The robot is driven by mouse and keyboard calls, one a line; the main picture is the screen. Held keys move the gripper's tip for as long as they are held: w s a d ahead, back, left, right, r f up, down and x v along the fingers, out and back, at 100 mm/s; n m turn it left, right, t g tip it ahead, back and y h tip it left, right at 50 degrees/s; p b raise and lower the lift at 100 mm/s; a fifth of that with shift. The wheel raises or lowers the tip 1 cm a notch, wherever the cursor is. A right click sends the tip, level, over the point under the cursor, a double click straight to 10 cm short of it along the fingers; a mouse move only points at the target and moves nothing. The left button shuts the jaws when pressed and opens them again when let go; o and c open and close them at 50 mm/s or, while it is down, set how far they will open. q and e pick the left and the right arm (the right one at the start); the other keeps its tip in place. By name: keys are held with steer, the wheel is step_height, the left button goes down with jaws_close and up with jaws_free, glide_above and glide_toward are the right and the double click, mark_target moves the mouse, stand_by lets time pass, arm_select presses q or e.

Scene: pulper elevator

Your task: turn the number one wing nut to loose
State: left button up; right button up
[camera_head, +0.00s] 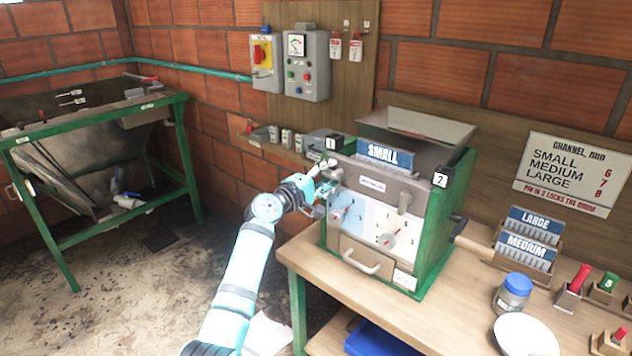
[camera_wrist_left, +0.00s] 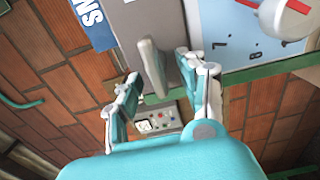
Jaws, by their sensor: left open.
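The green-framed pulper (camera_head: 385,195) stands on the wooden bench with a "SMALL" plate (camera_head: 385,153) on top. The number one tag (camera_head: 332,143) is at its upper left. Beneath it, the grey number one wing nut (camera_head: 336,175) is partly covered by my left gripper (camera_head: 322,179). In the left wrist view the grey wing of the nut (camera_wrist_left: 152,66) stands between the two open fingers of my left gripper (camera_wrist_left: 163,84); I cannot tell whether they touch it. A second wing nut (camera_head: 404,202) is on the right, near the number two tag (camera_head: 440,180). My right gripper is not in view.
Dials (camera_head: 388,240) and a drawer handle (camera_head: 361,262) are on the pulper's front. "LARGE" and "MEDIUM" plates (camera_head: 527,247) stand in a rack at right. A blue-lidded jar (camera_head: 512,292) and a white plate (camera_head: 524,336) are on the bench. A control box (camera_head: 307,66) hangs behind.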

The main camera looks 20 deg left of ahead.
arm_select(q)
steer(key=v, duration=1.1)
steer(key=shift+s, duration=0.25)
steer(key=s+f+m+g+y, duration=0.2)
steer(key=s+f+g, duration=0.15)
steer(key=f, duration=1.45)
steer(key=s+f+m+g+y, duration=0.1)
steer(key=s+f+g+y, duration=0.2)
steer(key=f, duration=1.6)
steer(key=s+d+f+m+g, duration=0.1)
steer(key=s+f+m+g, duration=0.15)
steer(key=s+f, duration=0.7)
steer(key=s+d+f+m+g, duration=0.2)
steer(key=s+f+m+g, duration=0.25)
steer(key=s+f, duration=1.35)
steer(key=s+f+m+g, duration=0.1)
steer(key=s+f+m, duration=0.1)
steer(key=s, duration=1)
steer(key=s+d+f+m+g+y, duration=0.1)
steer(key=s+m, duration=0.3)
steer(key=s, duration=0.9)
steer(key=shift+s+d+f+m, duration=0.25)
steer(key=shift+s+f+m, duration=0.1)
steer(key=shift+f, duration=0.5)
